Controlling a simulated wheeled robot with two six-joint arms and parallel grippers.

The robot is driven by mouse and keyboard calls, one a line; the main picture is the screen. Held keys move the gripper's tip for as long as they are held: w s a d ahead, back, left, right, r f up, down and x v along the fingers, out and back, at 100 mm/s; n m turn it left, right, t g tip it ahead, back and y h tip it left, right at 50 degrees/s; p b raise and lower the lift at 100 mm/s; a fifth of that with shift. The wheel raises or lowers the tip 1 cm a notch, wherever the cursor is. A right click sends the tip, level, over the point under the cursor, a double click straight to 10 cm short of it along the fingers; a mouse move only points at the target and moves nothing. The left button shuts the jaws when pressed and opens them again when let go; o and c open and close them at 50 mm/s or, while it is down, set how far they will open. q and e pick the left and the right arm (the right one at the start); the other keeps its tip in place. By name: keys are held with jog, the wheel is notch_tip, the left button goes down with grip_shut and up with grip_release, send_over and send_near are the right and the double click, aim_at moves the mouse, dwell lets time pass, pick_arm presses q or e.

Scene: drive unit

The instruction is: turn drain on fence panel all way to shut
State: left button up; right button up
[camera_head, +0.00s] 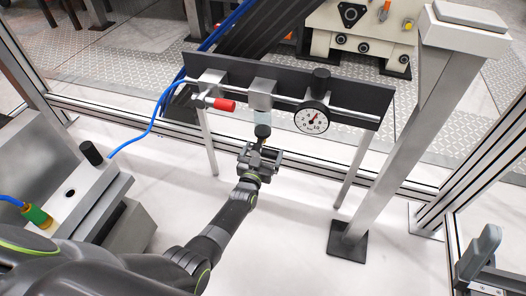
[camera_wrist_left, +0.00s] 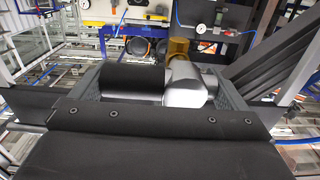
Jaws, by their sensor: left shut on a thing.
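The fence panel (camera_head: 350,90) is a dark grey bar on thin legs, carrying air fittings. The drain (camera_head: 262,131) is a small dark knob under a pale bowl (camera_head: 263,117) below the panel's middle block. My left gripper (camera_head: 262,154) reaches up from below and is shut on the drain's lower part. In the left wrist view, a black cylinder (camera_wrist_left: 132,79) and a silver piece (camera_wrist_left: 185,84) lie between the grey fingers of the left gripper (camera_wrist_left: 155,85), with a brass part (camera_wrist_left: 178,50) behind. I cannot tell the drain's angle.
A red-handled valve (camera_head: 224,105) with a blue hose (camera_head: 152,122) sits left of the drain. A pressure gauge (camera_head: 312,117) sits right of it. A metal post (camera_head: 400,130) stands farther right. The white floor (camera_head: 290,215) near my left gripper is clear.

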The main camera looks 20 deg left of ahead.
dwell(0.4)
pick_arm(q)
jog(key=o, duration=1)
